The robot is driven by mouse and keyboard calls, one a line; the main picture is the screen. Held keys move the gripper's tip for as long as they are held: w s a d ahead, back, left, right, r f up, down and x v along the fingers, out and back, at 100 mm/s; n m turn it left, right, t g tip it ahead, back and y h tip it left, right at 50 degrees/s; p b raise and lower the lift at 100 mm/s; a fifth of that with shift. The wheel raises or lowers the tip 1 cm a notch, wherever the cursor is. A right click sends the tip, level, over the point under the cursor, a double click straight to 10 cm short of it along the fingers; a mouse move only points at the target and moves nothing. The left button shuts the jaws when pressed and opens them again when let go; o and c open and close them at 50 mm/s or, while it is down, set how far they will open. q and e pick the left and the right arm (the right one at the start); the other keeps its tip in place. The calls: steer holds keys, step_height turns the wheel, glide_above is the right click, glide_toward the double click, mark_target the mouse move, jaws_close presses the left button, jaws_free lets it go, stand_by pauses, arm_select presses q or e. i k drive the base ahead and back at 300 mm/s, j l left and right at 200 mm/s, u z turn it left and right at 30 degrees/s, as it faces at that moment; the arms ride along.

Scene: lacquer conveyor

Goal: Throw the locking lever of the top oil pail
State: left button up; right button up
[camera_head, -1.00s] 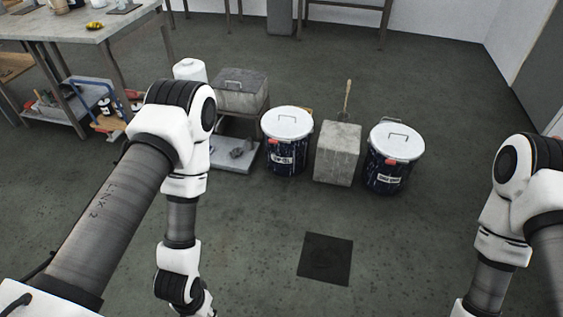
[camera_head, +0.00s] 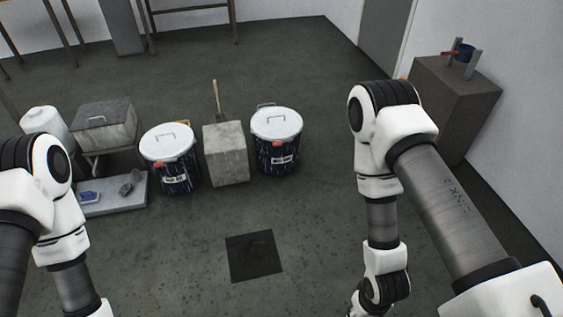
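Two dark blue, splattered pails with white lids and wire handles stand upright on the floor. Each has a white label too small to read, so I cannot tell which is the top oil pail. No arm touches a pail.
A grey concrete block (camera_head: 226,158) with a wooden-handled tool (camera_head: 217,100) behind it stands between the pails. A low platform (camera_head: 118,195) and a grey lidded box (camera_head: 105,127) are at left. A brown cabinet (camera_head: 445,105) stands at right. A dark floor square (camera_head: 254,256) lies in front, with clear floor around.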

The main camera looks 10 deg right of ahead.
mark_target(160, 163)
steer(key=i+j+z, duration=0.15)
steer(key=i, duration=0.45)
steer(key=i+j+z, duration=0.15)
steer(key=i+j, duration=0.3)
steer(key=i+j+z, duration=0.15)
steer(key=i+j, duration=0.3)
steer(key=i, duration=0.2)
